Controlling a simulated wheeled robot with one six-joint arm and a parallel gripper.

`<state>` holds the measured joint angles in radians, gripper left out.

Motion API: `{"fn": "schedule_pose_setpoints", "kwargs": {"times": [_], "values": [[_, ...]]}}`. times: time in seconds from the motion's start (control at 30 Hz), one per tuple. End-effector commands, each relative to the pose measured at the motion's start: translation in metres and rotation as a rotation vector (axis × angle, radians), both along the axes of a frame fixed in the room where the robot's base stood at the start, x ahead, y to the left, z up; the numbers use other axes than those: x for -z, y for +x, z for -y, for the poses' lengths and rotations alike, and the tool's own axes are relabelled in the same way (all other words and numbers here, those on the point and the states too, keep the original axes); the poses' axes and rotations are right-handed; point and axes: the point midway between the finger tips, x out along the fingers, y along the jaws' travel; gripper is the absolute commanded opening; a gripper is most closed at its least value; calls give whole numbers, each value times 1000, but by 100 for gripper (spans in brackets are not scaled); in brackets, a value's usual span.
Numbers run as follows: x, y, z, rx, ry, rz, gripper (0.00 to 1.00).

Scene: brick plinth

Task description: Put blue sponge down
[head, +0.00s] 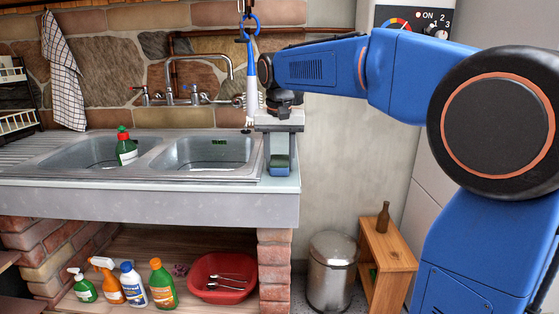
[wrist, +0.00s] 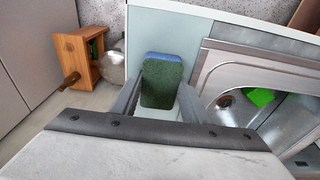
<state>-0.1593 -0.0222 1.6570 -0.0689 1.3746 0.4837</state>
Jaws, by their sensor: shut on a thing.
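The blue sponge (wrist: 162,85) shows a dark green face and a blue edge in the wrist view. It sits between the two fingers of my gripper (wrist: 158,98), which is shut on it. In the head view my gripper (head: 279,150) points down over the right end of the counter (head: 215,189), beside the sink. The sponge (head: 279,164) shows there between the fingers, low over the pale countertop. I cannot tell whether its lower end touches the surface.
The double sink (head: 160,171) lies left of my gripper, with a green-and-red bottle (head: 126,149) in its left basin.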

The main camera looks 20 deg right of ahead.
Motion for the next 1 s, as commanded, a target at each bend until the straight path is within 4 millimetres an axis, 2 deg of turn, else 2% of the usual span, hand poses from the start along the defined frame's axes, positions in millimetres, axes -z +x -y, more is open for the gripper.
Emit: {"fn": "schedule_pose_setpoints", "kwargs": {"times": [0.2,0.23,0.3,0.67,0.87,1.0], "values": [[2,0,0,0,0,-1,17],[2,0,0,0,0,0,46],[2,0,0,0,0,0,60],[-1,0,0,0,0,0,60],[-25,-3,-1,0,0,2,60],[-53,-7,-3,0,1,3,60]]}}
